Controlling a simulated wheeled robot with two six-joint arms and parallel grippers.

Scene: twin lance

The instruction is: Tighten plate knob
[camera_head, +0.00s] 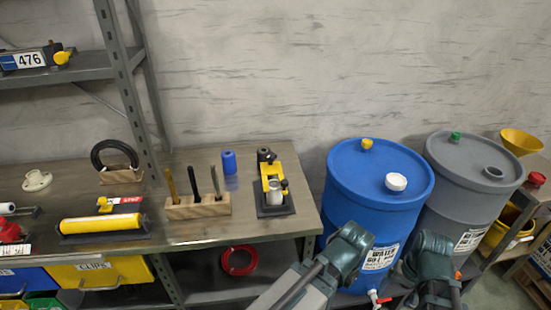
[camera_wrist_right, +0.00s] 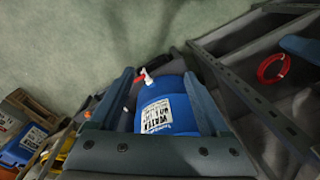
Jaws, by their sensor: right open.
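On the upper shelf at the top left of the head view, a dark device with a white "476" plate (camera_head: 30,59) has a yellow knob (camera_head: 62,57) at its right end. How tight the knob is cannot be told. My right gripper (camera_wrist_right: 158,75) is open in the right wrist view, its two fingers apart with nothing held between them. The blue barrel (camera_wrist_right: 168,106) shows beyond the fingers. The right gripper is far to the right of and below the 476 device.
The bench (camera_head: 225,165) carries a yellow clamp (camera_head: 274,170), a wooden tool block (camera_head: 198,207) and a yellow roller (camera_head: 100,224). The blue barrel and a grey barrel (camera_head: 480,178) stand right of it. A shelf post (camera_head: 127,85) rises beside the upper shelf.

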